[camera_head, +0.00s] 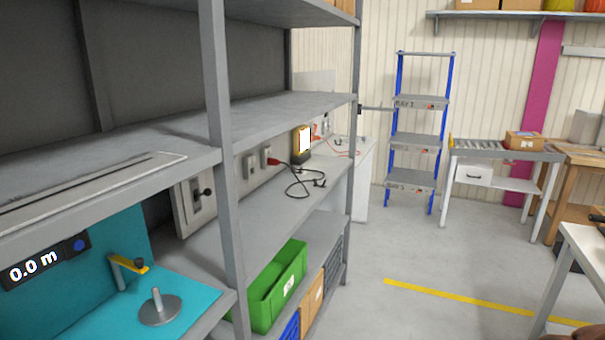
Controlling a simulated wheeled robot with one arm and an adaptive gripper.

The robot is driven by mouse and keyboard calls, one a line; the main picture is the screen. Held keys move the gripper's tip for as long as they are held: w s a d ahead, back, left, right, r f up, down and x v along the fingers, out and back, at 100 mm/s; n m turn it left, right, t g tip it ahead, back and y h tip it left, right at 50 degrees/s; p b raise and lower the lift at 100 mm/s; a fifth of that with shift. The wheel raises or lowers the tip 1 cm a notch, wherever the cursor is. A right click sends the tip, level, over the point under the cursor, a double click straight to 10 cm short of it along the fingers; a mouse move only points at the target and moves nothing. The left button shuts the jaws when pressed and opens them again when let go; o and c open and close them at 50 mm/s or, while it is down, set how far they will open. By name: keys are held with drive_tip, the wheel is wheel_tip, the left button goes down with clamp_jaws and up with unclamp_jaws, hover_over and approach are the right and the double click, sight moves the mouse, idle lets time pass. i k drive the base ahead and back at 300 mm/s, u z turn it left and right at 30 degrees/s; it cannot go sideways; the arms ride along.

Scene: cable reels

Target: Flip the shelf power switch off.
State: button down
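A grey switch panel (185,214) stands upright on the middle shelf (285,210), behind the front post. A black lever (204,193) with a rounded end sticks out from its face. I cannot tell from this view whether the lever is in the on or off position. To its right, small grey boxes (249,167) are fixed along the shelf's back strip, and a red plug (272,163) with a black cable (300,184) sits at one of them. A yellow device (303,141) with a lit white screen stands farther along. My gripper is not in view.
A grey shelf post (222,120) stands just right of the panel. A teal station (75,270) with a "0.0 m" display is at the lower left. A green bin (277,287) sits below. The floor (400,255) right of the shelf is clear up to a white table (583,250).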

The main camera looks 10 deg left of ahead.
sight(207, 192)
drive_tip(key=z, duration=0.45)
drive_tip(key=i, duration=1.6)
drive_tip(key=u, duration=3.2)
